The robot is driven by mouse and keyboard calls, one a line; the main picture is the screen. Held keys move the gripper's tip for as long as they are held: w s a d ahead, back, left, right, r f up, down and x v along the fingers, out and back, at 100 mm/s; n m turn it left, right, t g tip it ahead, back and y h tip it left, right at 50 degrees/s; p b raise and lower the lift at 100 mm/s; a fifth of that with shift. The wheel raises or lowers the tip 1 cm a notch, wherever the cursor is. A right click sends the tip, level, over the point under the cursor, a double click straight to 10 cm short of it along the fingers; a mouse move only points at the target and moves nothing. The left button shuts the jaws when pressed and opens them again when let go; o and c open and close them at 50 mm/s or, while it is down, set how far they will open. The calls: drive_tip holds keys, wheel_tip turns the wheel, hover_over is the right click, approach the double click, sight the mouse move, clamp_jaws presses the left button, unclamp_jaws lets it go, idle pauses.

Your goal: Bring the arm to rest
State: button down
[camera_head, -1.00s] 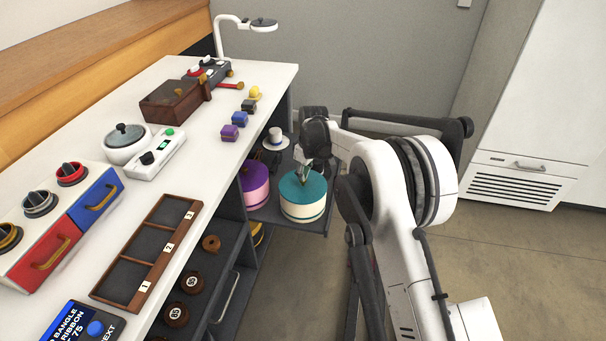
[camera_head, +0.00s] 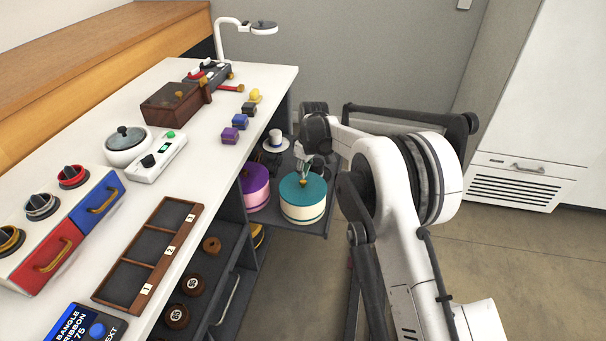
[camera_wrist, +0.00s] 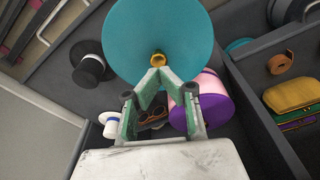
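My gripper (camera_head: 305,176) is just above the teal lid (camera_head: 293,189) of a cream round box (camera_head: 302,212) in the open lower drawer. In the wrist view the two green-padded fingers (camera_wrist: 158,71) slant inward and their tips come together just short of the gold knob (camera_wrist: 158,58). The knob also shows in the head view (camera_head: 303,183), below the fingertips. The fingers look shut with nothing between them. The teal lid sits level on its box. My arm reaches in from the right, bent above the drawer.
A pink box with a purple lid (camera_head: 257,181) and a small white hat (camera_head: 275,141) stand close by in the drawer (camera_head: 321,229). The white counter (camera_head: 195,150) edge lies left of my gripper. A grey cart (camera_head: 400,119) stands behind my arm. Floor is clear at right.

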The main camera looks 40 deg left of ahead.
drive_tip(key=shift+r+p, duration=0.8)
drive_tip(key=shift+r, duration=1.5)
